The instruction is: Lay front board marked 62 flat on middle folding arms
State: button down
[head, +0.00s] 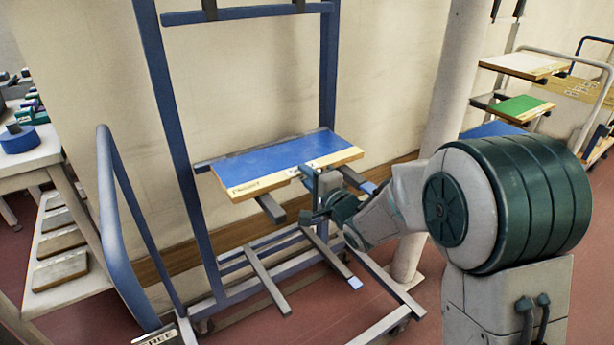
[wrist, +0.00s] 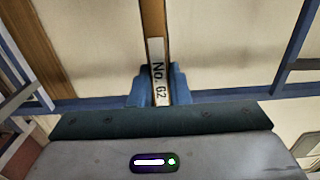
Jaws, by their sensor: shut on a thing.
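The front board (head: 284,158) has a blue top and pale wooden edges. It is roughly level over the middle folding arms (head: 270,209) of the blue rack, whose ends show below its front edge. I cannot tell whether it touches them. My gripper (head: 308,177) is shut on the middle of the board's front edge. In the wrist view the blue jaws (wrist: 157,88) sit on both sides of the edge, and the label "No. 62" (wrist: 157,72) shows between them. The board's underside is hidden.
Lower folding arms (head: 267,281) stick out empty below the board. A blue curved rail (head: 110,210) stands at left, near a table (head: 40,153) with tools. A round pillar (head: 440,110) stands right of the rack. Another rack at far right holds white, green (head: 520,107) and blue boards.

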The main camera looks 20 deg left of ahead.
jog(key=shift+f, duration=0.15)
jog(key=c, duration=1.3)
grip_release()
jog(key=shift+f, duration=0.15)
jog(key=shift+d, duration=0.1)
jog(key=p+v, duration=0.1)
jog(key=v, duration=1.2)
jog(key=shift+s+d, duration=0.2)
jog(key=shift+s, duration=0.1)
